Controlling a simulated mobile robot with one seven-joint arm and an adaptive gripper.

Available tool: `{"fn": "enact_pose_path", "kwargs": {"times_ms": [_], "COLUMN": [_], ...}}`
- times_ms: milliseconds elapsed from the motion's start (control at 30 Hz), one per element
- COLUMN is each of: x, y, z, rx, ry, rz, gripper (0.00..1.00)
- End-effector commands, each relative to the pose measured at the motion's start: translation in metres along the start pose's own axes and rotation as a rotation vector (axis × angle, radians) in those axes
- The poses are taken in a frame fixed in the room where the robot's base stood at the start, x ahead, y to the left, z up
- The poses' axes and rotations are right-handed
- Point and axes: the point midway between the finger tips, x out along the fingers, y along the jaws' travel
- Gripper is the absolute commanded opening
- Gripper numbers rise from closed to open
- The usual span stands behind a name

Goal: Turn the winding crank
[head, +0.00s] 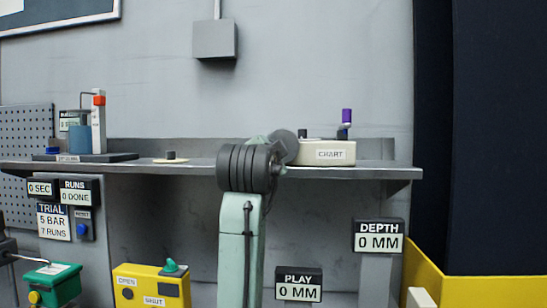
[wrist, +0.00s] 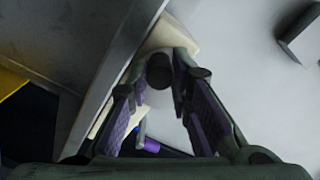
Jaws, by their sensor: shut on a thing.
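The cream CHART box (head: 322,153) stands on the shelf in the head view, and part of its pale body (wrist: 176,38) shows in the wrist view. My gripper (wrist: 168,72) has its fingertips closed around a dark round knob (wrist: 160,70) at the box, which I take to be the crank's grip. The crank's arm cannot be made out. In the head view my arm hides my gripper.
The grey shelf (head: 400,173) runs along the wall. A low disc with a dark knob (head: 171,158) and a blue and orange apparatus (head: 98,122) stand to the left. Below are a yellow box (head: 150,288), a PLAY display (head: 298,284) and a DEPTH display (head: 379,236) reading 0 MM.

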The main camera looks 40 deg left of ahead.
Motion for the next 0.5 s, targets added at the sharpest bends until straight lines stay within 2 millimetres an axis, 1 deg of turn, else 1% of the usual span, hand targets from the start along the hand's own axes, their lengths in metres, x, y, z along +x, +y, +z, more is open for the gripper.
{"fn": "enact_pose_path", "kwargs": {"times_ms": [200,500], "x": [-0.0003,-0.0003], "y": [-0.0026,-0.0030], "z": [0.0009,0.0003], "rx": [0.048,0.058], "ry": [-0.001,0.001], "rz": [-0.002,-0.003], "gripper": [0.00,0.00]}}
